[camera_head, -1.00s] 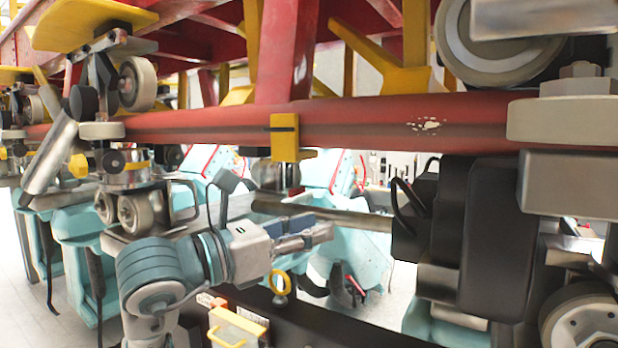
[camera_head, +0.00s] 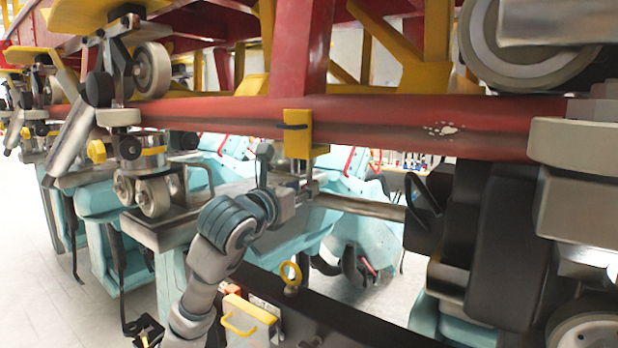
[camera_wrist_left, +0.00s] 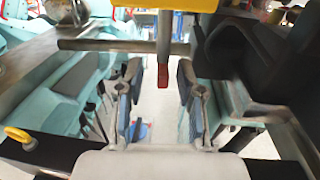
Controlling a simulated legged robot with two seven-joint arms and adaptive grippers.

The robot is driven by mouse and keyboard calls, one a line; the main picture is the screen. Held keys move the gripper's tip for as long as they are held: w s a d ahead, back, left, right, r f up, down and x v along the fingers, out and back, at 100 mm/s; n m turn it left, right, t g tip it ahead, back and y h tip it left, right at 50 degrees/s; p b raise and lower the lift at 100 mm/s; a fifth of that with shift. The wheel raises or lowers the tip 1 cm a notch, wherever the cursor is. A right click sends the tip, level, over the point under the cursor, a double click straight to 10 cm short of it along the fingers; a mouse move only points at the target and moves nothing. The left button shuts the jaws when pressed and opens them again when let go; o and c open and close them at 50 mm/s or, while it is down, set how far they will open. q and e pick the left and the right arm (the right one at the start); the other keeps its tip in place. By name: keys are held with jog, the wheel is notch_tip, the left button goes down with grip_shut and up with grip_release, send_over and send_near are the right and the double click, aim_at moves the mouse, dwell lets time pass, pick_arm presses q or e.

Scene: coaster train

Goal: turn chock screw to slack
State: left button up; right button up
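A yellow chock (camera_head: 298,135) sits on the red rail (camera_head: 380,122) near the middle of the head view. Its underside shows at the top of the left wrist view (camera_wrist_left: 163,4). A grey screw handle with a red end (camera_wrist_left: 163,75) hangs below it. My left gripper (camera_wrist_left: 160,68) is open, with one finger on each side of the red end and visible gaps. In the head view my left gripper (camera_head: 300,180) is just under the chock, small and partly hidden by my wrist. My right gripper is not in view.
A metal bar (camera_head: 360,207) runs sideways below the rail. Black seat parts (camera_head: 490,240) stand to the right and teal seats (camera_head: 330,225) behind. A yellow ring (camera_head: 291,274) and a yellow box (camera_head: 246,320) are low near my left arm.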

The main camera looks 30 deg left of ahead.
aim_at(309, 182)
pick_arm(q)
jog(key=shift+w+p, duration=0.3)
jog(key=shift+w, duration=1.45)
jog(key=shift+c, duration=0.2)
jog(key=shift+s, duration=0.1)
grip_shut()
jog(key=shift+m+h+p, duration=0.3)
jog(key=shift+m+h, duration=0.3)
jog(key=shift+h, duration=0.4)
